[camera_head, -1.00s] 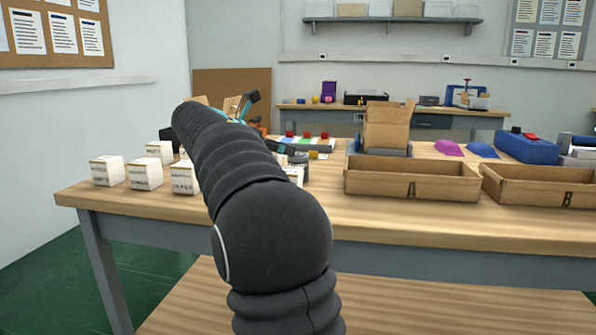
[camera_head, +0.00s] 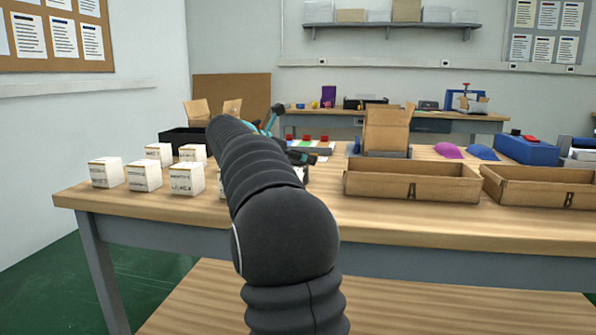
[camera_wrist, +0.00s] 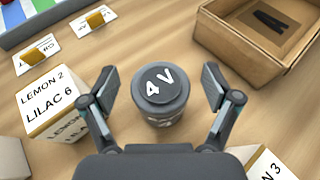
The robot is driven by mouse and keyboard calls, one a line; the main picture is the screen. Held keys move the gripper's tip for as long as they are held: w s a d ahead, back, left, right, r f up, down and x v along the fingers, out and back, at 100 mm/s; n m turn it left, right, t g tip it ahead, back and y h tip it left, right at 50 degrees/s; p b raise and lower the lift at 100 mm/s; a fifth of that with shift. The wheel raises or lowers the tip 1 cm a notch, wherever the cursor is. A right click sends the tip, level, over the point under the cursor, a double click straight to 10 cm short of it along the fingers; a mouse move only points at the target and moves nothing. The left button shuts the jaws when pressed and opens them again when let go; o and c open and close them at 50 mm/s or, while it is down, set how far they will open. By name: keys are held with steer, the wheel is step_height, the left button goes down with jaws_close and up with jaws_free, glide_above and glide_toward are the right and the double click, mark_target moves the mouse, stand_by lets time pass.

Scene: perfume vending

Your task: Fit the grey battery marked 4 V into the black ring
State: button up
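The grey battery (camera_wrist: 160,92) stands upright in the wrist view, its top marked 4 V facing the camera. My gripper (camera_wrist: 161,80) is open, with one finger on each side of the battery and a visible gap on both sides. In the head view my arm hides the battery and most of the gripper. I cannot make out the black ring in either view.
A white box marked LEMON 2, LILAC 6 (camera_wrist: 56,103) stands close left of my gripper; another white box (camera_wrist: 264,165) is at lower right. A cardboard tray (camera_wrist: 208,38) holds a dark piece. Trays A (camera_head: 370,182) and B (camera_head: 520,189) line the table's front right.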

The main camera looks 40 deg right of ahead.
jaws_close()
steer(key=shift+r, duration=0.1)
